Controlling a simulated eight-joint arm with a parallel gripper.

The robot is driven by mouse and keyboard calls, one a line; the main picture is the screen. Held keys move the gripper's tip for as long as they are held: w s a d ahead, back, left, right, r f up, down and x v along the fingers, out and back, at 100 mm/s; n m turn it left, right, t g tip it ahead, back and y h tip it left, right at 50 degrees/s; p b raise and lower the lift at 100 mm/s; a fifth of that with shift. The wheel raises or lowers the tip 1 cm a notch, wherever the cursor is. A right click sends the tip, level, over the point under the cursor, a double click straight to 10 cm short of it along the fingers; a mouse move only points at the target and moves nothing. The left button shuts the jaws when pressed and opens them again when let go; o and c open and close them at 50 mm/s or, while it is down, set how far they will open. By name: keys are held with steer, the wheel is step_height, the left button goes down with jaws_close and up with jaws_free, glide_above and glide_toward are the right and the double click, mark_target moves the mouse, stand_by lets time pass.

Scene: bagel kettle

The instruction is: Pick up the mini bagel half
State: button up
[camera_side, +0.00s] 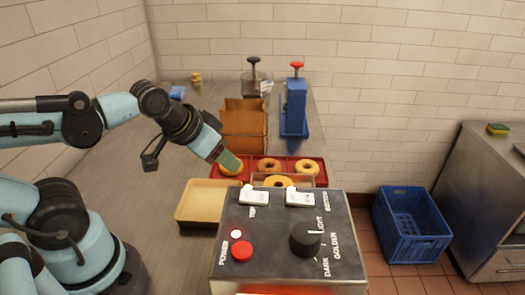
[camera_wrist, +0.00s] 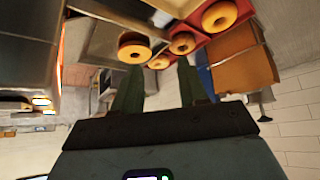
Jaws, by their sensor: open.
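Several round ring-shaped bagel pieces show, and I cannot tell for sure which is the mini bagel half. A red tray (camera_side: 316,159) holds three in a row: a left one (camera_side: 231,169), a browner middle one (camera_side: 269,165) and a right one (camera_side: 303,168). Another bagel piece (camera_side: 278,181) lies nearer, partly hidden behind the control box. My gripper (camera_side: 229,161) is over the left piece and hides part of it. In the wrist view my gripper (camera_wrist: 157,75) is open, with a bagel piece (camera_wrist: 159,62) seen between its fingertips. Nothing is held.
A control box (camera_side: 290,235) with a red button and black knob stands in front. A tan tray (camera_side: 203,201) lies left of it. A brown box (camera_side: 243,125) and a blue press (camera_side: 293,107) stand behind the red tray. A blue crate (camera_side: 411,225) is on the floor.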

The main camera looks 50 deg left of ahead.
steer(key=o, duration=1.1)
step_height(320, 180, up, 4)
steer(key=f+n+g, duration=0.1)
steer(key=n+g, duration=0.6)
steer(key=n, duration=0.2)
glide_above(279, 179)
steer(key=s+d, duration=0.1)
steer(key=s, duration=0.1)
steer(key=shift+w+d+f, duration=0.1)
steer(key=shift+w+f, duration=0.05)
steer(key=shift+f, duration=2.75)
steer(key=shift+w+d+f, duration=0.1)
steer(key=shift+w+f, duration=0.05)
steer(key=shift+f, duration=2.7)
